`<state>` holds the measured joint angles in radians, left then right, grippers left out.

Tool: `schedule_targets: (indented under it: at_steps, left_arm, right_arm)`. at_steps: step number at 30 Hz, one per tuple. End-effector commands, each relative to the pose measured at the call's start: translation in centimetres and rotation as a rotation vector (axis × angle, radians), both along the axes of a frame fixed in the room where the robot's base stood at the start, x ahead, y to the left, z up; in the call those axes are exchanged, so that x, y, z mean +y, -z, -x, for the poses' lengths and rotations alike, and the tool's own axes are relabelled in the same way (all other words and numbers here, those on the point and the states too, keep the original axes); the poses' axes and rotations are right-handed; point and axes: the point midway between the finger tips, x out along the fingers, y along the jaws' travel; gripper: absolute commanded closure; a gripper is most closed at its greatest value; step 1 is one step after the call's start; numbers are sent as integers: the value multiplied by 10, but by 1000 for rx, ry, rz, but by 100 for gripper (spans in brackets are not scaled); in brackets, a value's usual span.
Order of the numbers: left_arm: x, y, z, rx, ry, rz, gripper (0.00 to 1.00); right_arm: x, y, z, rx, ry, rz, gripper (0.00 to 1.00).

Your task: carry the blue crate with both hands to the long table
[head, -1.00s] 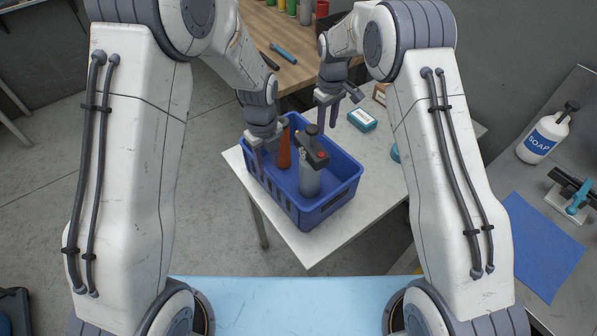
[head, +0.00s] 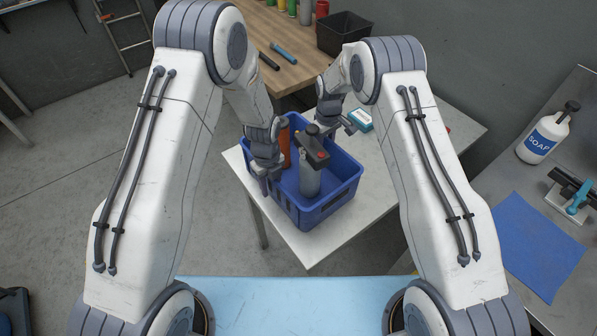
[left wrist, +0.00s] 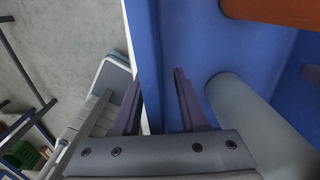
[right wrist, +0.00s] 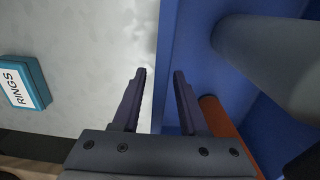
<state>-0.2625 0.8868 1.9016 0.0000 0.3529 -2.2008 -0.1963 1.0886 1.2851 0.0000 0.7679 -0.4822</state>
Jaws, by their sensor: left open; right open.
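The blue crate (head: 322,215) stands on a small white table (head: 290,243). It holds a grey bottle (head: 310,182) with a dark top and an orange bottle (head: 286,150). My left gripper (head: 266,183) is open at the crate's left wall. In the left wrist view its fingers (left wrist: 158,100) lie either side of the blue wall (left wrist: 145,50). My right gripper (head: 333,136) is open at the crate's far right side. In the right wrist view its fingers (right wrist: 160,98) straddle the wall's edge (right wrist: 168,45). Whether either touches the wall I cannot tell.
A wooden table (head: 272,30) stands beyond, with a blue tool (head: 284,53), several bottles and a black bin (head: 343,33). A teal box marked RINGS (head: 360,119) lies beside the crate. A grey side table at right holds a soap bottle (head: 541,140) and blue mat (head: 530,245).

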Motion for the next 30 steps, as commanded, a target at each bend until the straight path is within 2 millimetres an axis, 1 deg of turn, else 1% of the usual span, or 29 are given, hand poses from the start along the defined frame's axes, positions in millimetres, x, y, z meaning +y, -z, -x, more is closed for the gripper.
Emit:
schedule_targets:
  at_steps: [3, 5, 6, 7, 30]
  left_arm:
    - [0, 0, 0, 0, 0, 0, 57]
    - [0, 0, 0, 0, 0, 0, 80]
    - [0, 0, 0, 0, 0, 0, 96]
    - [0, 0, 0, 0, 0, 0, 100]
    - [0, -1, 0, 1, 0, -1, 100]
  right_arm:
    - [0, 0, 0, 0, 0, 0, 57]
    - [0, 0, 0, 0, 0, 0, 80]
    - [0, 0, 0, 0, 0, 0, 96]
    - [0, 0, 0, 0, 0, 0, 100]
    - [0, -1, 0, -1, 0, -1, 100]
